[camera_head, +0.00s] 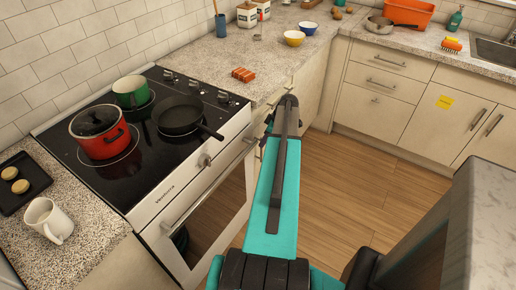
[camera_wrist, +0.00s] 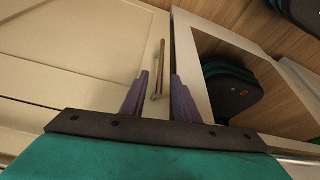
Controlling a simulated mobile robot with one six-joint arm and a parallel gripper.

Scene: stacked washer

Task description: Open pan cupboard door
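A cream cupboard door (camera_wrist: 100,55) with a slim upright metal handle (camera_wrist: 160,60) fills the left of the wrist view. The door looks shut. My gripper (camera_wrist: 160,78) is open, its two dark fingers apart on either side of the handle's lower end. I cannot tell whether either finger touches the handle. In the head view my teal arm reaches toward the cream cupboard front (camera_head: 308,88) beside the oven.
The oven (camera_head: 215,205) adjoins the cupboard; its dark glass (camera_wrist: 225,80) shows reflections. A red pot (camera_head: 100,135), green pot (camera_head: 132,92) and frying pan (camera_head: 182,116) stand on the hob. Corner cabinets (camera_head: 378,110) stand at the back. The wooden floor (camera_head: 350,190) is clear.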

